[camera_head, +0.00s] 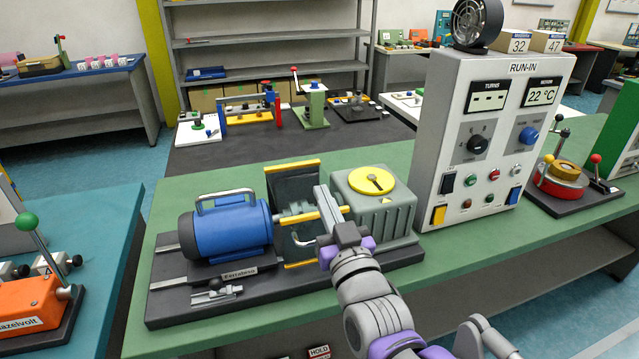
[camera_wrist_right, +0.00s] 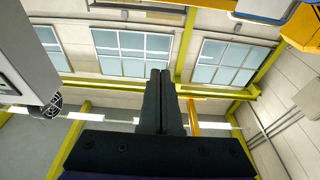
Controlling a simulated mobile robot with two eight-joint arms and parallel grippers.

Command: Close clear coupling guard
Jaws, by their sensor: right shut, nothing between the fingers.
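A blue motor (camera_head: 232,230) and a grey gearbox (camera_head: 378,205) with a yellow disc on top share a dark base on the green bench. Between them is the metal coupling (camera_head: 298,211). A dark panel with a yellow top edge (camera_head: 292,165) stands upright behind it. In front, yellow bars and a small pale handle (camera_head: 299,239) frame what looks like the clear guard; its exact angle I cannot tell. My right gripper (camera_head: 322,190) is shut and empty, pointing up, in front of the coupling and partly hiding it. Its closed fingers show in the wrist view (camera_wrist_right: 160,75).
A grey run-in control cabinet (camera_head: 490,140) stands right of the gearbox. A small metal clamp (camera_head: 217,293) sits at the base's front left. An orange device with a green-knobbed lever (camera_head: 35,305) is on the left table. The bench's front strip (camera_head: 300,318) is clear.

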